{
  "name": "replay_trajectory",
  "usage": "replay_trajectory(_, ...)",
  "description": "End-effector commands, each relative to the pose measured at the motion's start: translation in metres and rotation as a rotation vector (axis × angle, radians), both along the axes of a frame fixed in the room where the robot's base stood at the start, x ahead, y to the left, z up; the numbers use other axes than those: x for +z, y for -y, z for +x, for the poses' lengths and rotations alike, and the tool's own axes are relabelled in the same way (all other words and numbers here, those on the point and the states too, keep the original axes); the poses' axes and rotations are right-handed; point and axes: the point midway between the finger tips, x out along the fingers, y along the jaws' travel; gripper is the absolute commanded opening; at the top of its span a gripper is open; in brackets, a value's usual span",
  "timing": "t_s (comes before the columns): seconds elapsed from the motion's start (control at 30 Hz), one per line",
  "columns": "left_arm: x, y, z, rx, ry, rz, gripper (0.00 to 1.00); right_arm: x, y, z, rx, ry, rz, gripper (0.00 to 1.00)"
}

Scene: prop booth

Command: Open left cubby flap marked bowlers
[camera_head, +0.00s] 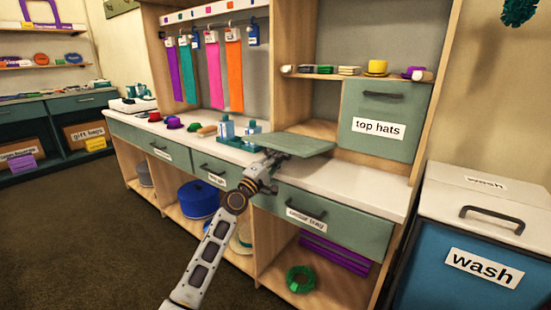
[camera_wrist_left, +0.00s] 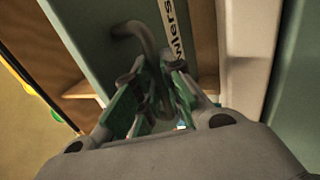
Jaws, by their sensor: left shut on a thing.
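The left cubby flap (camera_head: 300,145) is a grey-green panel. In the head view it is swung down to nearly level above the white counter, and the wooden cubby behind it shows open. In the left wrist view the flap (camera_wrist_left: 97,35) carries a white label (camera_wrist_left: 177,30) of which "wlers" can be read, and a dark curved handle (camera_wrist_left: 135,38). My left gripper (camera_head: 269,160) is at the flap's front edge. In the left wrist view its fingers (camera_wrist_left: 155,88) are closed around the handle. My right gripper is in neither view.
The closed "top hats" flap (camera_head: 385,118) is to the right, below a shelf (camera_head: 340,76) of small hats. Bottles (camera_head: 226,128) and small coloured hats (camera_head: 174,122) stand on the counter (camera_head: 345,183) to the left. A drawer (camera_head: 325,215) is below. A wash bin (camera_head: 480,262) stands at right.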

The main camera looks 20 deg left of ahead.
Motion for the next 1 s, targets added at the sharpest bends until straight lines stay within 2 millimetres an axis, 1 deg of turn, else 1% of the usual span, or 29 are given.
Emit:
replay_trajectory(0.2, -0.0005, 0.0003, 0.0007, 0.002, 0.0, 0.005, 0.0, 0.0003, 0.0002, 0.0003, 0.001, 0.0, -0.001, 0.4)
replay_trajectory(0.23, -0.0005, 0.0002, 0.0008, 0.002, 0.0, 0.005, 0.13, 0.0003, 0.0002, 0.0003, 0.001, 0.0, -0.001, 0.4)
replay_trajectory(0.37, 0.0001, 0.0002, 0.0006, 0.001, 0.0, 0.003, 0.3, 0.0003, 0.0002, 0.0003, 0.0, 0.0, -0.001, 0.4)
replay_trajectory(0.4, 0.0004, 0.0001, 0.0004, 0.001, 0.001, 0.003, 0.33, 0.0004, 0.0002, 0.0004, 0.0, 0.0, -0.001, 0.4)
replay_trajectory(0.77, 0.001, -0.0004, -0.0006, 0.0, 0.002, 0.0, 0.33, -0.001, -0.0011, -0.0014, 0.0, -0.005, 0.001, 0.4)
replay_trajectory(1.0, -0.0022, -0.0031, -0.0079, 0.0, 0.001, 0.001, 0.33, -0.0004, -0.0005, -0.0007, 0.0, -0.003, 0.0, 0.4)
